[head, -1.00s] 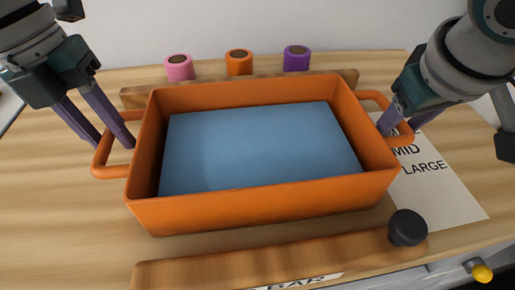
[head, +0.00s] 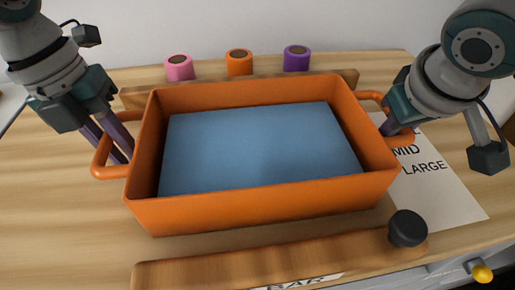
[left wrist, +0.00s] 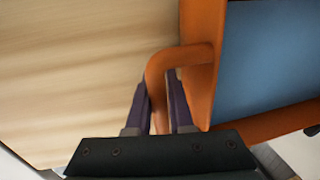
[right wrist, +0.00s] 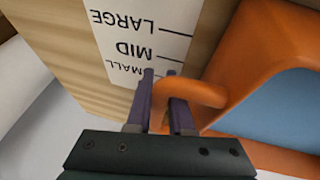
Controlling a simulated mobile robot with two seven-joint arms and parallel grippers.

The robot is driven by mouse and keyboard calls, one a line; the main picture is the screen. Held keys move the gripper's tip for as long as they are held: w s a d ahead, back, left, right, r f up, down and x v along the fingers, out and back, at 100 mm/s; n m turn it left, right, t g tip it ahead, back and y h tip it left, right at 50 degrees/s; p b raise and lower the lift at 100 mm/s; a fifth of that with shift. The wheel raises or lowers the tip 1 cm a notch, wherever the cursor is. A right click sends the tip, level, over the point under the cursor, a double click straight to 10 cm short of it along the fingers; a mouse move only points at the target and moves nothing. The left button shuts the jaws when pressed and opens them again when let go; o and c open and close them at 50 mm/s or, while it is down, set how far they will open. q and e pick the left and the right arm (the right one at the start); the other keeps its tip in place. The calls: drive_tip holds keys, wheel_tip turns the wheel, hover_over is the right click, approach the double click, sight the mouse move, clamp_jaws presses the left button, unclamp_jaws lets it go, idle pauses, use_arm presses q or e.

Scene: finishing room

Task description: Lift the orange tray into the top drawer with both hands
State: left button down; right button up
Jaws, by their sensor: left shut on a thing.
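The orange tray (head: 262,202) stands in the middle of the head view with a flat blue block (head: 260,148) inside it. My left gripper (head: 122,152) is shut on the tray's left handle; the left wrist view shows the handle (left wrist: 158,75) between its fingers. My right gripper (head: 392,125) is at the right handle; the right wrist view shows the handle (right wrist: 195,92) between its closed-in fingers. A grey front with a yellow knob (head: 482,273) shows at the lower right; I cannot tell whether it is the top drawer.
Pink (head: 179,68), orange (head: 239,62) and purple (head: 297,58) rolls stand behind the tray. A wooden strip (head: 270,262) with a partly cut-off label lies in front, near a black knob (head: 407,229). A printed size sheet (head: 440,190) lies at right.

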clamp_jaws()
use_arm(q)
drive_tip(key=shift+r, duration=0.15)
use_arm(e)
drive_tip(key=shift+r, duration=0.1)
idle(0.8)
